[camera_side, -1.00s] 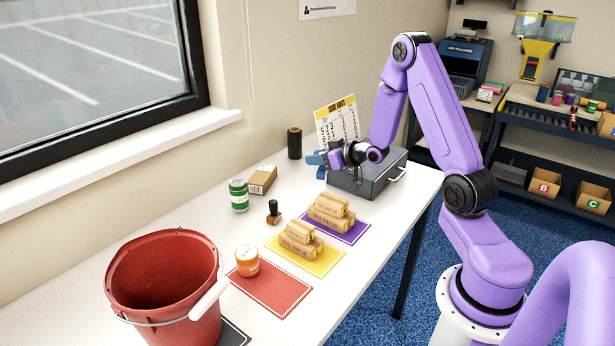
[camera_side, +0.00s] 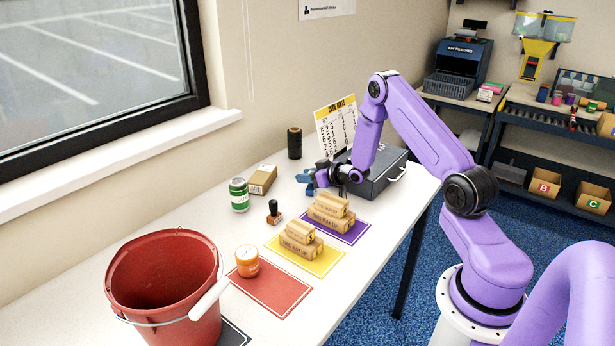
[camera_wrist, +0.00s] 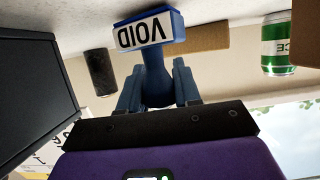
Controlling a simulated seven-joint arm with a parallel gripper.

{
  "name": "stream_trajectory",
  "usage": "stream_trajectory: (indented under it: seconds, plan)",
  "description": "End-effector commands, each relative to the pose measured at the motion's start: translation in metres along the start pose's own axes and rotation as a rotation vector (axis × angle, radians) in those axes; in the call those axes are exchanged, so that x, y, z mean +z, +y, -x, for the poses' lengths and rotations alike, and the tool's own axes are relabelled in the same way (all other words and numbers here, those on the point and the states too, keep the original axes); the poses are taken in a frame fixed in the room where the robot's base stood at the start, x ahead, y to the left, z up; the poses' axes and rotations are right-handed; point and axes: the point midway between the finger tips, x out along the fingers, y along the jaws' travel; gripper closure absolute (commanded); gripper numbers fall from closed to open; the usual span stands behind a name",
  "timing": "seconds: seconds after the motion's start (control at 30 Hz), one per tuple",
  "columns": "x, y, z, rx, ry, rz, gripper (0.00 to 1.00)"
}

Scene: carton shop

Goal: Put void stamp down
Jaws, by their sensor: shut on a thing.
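The void stamp (camera_wrist: 150,32) is blue with a white face reading VOID, which shows upside down in the wrist view. My gripper (camera_wrist: 156,88) is shut on the stamp's blue handle. In the side view my gripper (camera_side: 312,180) is low near the far end of the white table, just left of the grey metal box. The blue stamp (camera_side: 306,178) shows there only as a small shape; whether it touches the table I cannot tell.
The grey box (camera_side: 376,178) is close on the right. A dark cylinder (camera_side: 294,144), a small carton (camera_side: 263,180), a green can (camera_side: 239,195) and another stamp (camera_side: 274,212) stand around. Cartons sit on purple (camera_side: 350,237) and yellow mats (camera_side: 318,267). A red bucket (camera_side: 165,262) stands in front.

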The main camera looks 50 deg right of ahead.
Motion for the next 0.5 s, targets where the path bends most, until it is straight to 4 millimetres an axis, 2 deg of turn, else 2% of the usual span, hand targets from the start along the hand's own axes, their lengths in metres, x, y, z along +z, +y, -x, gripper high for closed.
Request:
stream_trajectory:
  seconds: [0.4,0.43,0.5]
  plan:
    - [0.0037,0.0002,-0.0016,0.001,0.001,0.000,0.98]
    - [0.0033,0.0003,-0.0014,0.001,0.001,0.000,0.58]
    - [0.0032,0.0003,-0.0013,0.001,0.001,0.000,0.42]
